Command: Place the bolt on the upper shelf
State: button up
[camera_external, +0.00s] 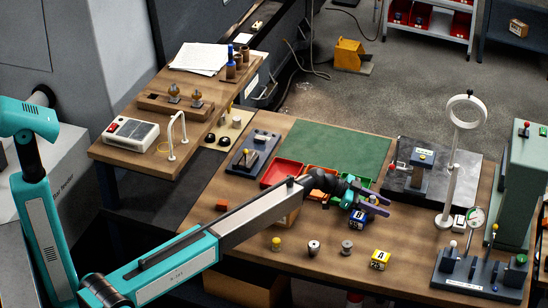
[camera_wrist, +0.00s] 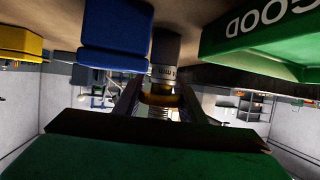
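My gripper (camera_external: 388,208) is low over the front middle of the workbench, just above and right of a blue block (camera_external: 357,218). Its two fingers are apart, with a visible gap. In the wrist view the fingers (camera_wrist: 157,95) stand either side of a brass-coloured ring (camera_wrist: 162,99) with a threaded part (camera_wrist: 161,115) below it, possibly the bolt. I cannot tell whether they touch it. A dark grey cylinder with a marked band (camera_wrist: 165,50) is beyond them. I cannot surely identify the bolt in the external view. A shelf unit (camera_external: 432,32) with red bins stands at the back.
A yellow block (camera_external: 380,260) and small parts, including a grey spool (camera_external: 347,247), are at the bench front. Coloured trays (camera_external: 283,172) lie behind my arm. A white ring stand (camera_external: 449,190) rises to the right, near a lever fixture (camera_external: 482,272). The green mat (camera_external: 335,149) is mostly clear.

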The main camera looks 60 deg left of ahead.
grip_shut()
jog(key=shift+r, duration=0.15)
notch_tip(320, 180, up, 10)
jog(key=b, duration=0.3)
dwell(0.4)
jog(key=shift+d, duration=0.1)
dwell(0.4)
